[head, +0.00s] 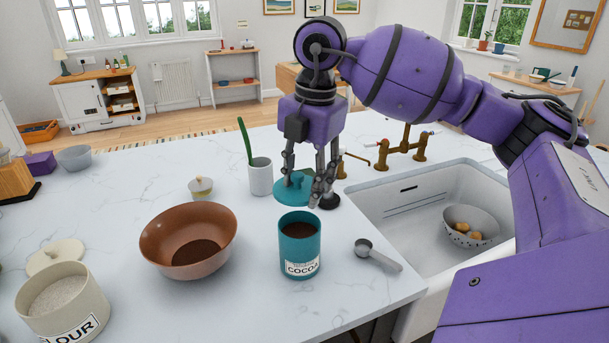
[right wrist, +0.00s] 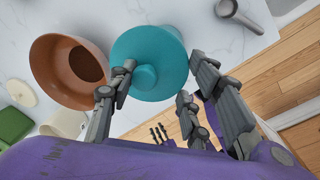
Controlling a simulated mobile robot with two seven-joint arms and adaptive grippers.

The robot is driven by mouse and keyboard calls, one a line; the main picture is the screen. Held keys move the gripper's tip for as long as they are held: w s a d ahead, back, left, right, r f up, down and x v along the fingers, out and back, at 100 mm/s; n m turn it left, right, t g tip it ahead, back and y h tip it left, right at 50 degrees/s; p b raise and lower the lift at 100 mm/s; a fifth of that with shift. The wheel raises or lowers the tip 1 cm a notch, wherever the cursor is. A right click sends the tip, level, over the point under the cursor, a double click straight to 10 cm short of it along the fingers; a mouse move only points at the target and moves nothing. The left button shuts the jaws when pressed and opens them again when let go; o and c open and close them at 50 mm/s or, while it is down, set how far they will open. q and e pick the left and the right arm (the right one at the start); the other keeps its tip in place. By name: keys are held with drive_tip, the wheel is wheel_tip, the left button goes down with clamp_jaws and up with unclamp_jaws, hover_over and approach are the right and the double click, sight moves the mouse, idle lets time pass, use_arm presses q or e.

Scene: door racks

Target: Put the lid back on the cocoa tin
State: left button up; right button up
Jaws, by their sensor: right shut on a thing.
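The teal cocoa tin (head: 300,248) stands upright and open on the white counter, with brown powder inside and its label facing me. The teal lid (head: 292,192) is at my right gripper (head: 308,190), behind the tin in the head view and partly hidden by the fingers. In the right wrist view the fingers are shut on the lid's knob (right wrist: 143,77), and the lid (right wrist: 150,50) covers most of the tin beyond it. The lid's height over the counter is hard to judge. Small grey fingers, apparently my left gripper (right wrist: 159,133), show low in the right wrist view.
A brown bowl (head: 165,245) stands left of the tin, and a metal scoop (head: 377,254) lies right of it. A white cup (head: 260,178), a small lidded jar (head: 201,188) and a flour canister (head: 90,312) stand nearby. The sink (head: 420,260) opens at right.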

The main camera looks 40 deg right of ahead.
sight(308, 194)
drive_tip(key=shift+s+a+f, duration=0.1)
drive_tip(key=shift+s+a, duration=0.25)
drive_tip(key=shift+s, duration=0.25)
drive_tip(key=shift+s+f, duration=0.1)
drive_tip(key=shift+d+f+b, duration=0.15)
drive_tip(key=shift+f+b, duration=0.3)
drive_tip(key=shift+f, duration=0.3)
wheel_tip(308, 194, down, 2)
drive_tip(key=shift+f+b, duration=0.2)
drive_tip(key=shift+b, duration=0.5)
use_arm(q)
drive_tip(key=f, duration=0.2)
drive_tip(key=s+f+b, duration=0.1)
drive_tip(key=shift+a+f, duration=0.1)
drive_tip(key=shift+f, duration=0.25)
use_arm(e)
wheel_tip(308, 194, down, 2)
drive_tip(key=shift+f, duration=0.15)
use_arm(q)
drive_tip(key=shift+g, duration=0.3)
drive_tip(key=shift+r, duration=0.15)
